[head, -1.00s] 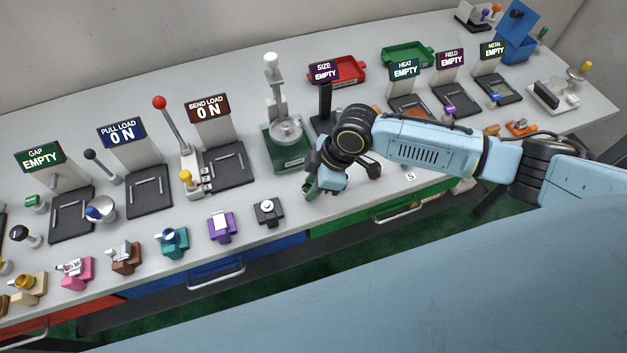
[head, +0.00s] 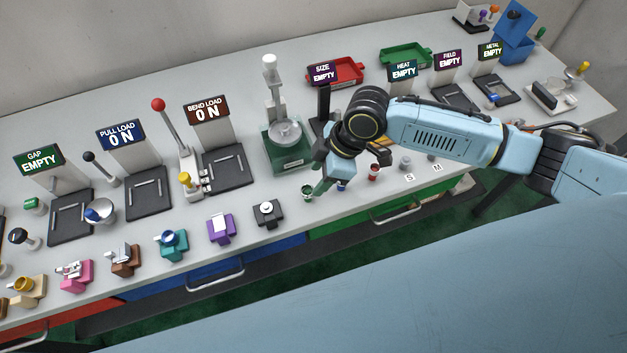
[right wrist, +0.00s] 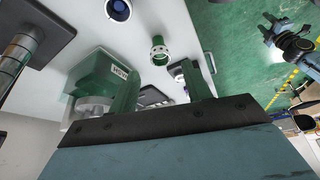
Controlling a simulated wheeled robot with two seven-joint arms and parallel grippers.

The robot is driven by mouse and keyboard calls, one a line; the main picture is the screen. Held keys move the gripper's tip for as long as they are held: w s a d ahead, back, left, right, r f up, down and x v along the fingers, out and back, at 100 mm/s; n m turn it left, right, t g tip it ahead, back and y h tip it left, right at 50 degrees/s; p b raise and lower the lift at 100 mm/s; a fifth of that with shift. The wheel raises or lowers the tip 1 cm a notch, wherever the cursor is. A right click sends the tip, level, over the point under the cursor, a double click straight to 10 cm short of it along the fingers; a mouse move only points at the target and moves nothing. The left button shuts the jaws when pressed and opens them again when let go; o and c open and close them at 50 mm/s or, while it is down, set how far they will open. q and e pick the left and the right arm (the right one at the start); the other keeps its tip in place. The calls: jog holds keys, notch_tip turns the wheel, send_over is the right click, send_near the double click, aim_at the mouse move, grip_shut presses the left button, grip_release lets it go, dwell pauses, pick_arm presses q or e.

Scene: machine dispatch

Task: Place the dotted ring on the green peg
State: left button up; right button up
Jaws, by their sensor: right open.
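The green peg (head: 307,190) stands near the table's front edge, left of my right gripper (head: 322,183). In the right wrist view the green peg (right wrist: 158,42) stands between the fingertips of my right gripper (right wrist: 160,78), beyond them. A pale band with dark spots, seemingly the dotted ring (right wrist: 160,58), sits around it; how far down it sits is hard to tell. My right gripper is open, with nothing visible between its green fingers.
A blue peg (head: 341,187), a red peg (head: 373,172) and grey pieces (head: 405,163) stand in a row to the right. A black block (head: 267,214) is at the left. Clear table lies between it and the green peg.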

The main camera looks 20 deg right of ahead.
jog(key=v, duration=0.7)
jog(key=shift+r, duration=0.3)
jog(key=shift+d, duration=0.1)
